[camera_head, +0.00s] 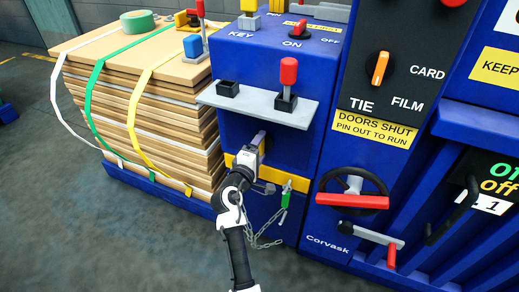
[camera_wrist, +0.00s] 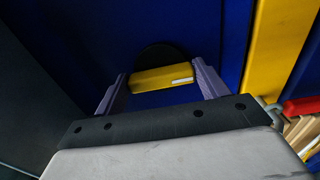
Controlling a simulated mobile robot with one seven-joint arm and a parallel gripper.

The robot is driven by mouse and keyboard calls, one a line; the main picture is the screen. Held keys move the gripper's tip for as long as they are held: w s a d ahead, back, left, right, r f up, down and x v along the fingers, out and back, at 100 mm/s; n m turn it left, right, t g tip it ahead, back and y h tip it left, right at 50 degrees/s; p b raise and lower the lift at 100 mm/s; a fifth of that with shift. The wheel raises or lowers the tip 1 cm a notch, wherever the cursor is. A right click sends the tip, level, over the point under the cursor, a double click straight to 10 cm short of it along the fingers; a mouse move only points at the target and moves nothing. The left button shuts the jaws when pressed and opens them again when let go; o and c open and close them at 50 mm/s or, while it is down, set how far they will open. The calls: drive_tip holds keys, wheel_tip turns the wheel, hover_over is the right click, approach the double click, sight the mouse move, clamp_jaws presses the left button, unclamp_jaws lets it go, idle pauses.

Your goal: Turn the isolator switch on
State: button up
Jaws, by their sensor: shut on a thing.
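The isolator switch shows in the wrist view as a yellow bar handle (camera_wrist: 152,79) on a black round base (camera_wrist: 158,55), set on a blue panel. A short white mark is near the handle's right end. My gripper (camera_wrist: 162,76) has one finger at each end of the bar and is shut on it. The bar lies nearly level in that view. In the head view my gripper (camera_head: 259,141) reaches the front of the blue cabinet (camera_head: 239,121), below a grey shelf. There the gripper hides the switch handle.
The grey shelf (camera_head: 250,103) with a red-topped lever (camera_head: 288,72) juts out just above my gripper. A green-tagged pin on a chain (camera_head: 285,195) hangs at lower right. A handwheel (camera_head: 352,190) is farther right. A strapped board stack (camera_head: 150,100) stands left.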

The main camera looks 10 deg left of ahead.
drive_tip(key=o, duration=1)
drive_tip(key=b+v, duration=0.1)
drive_tip(key=v, duration=1.3)
drive_tip(key=shift+w, duration=0.1)
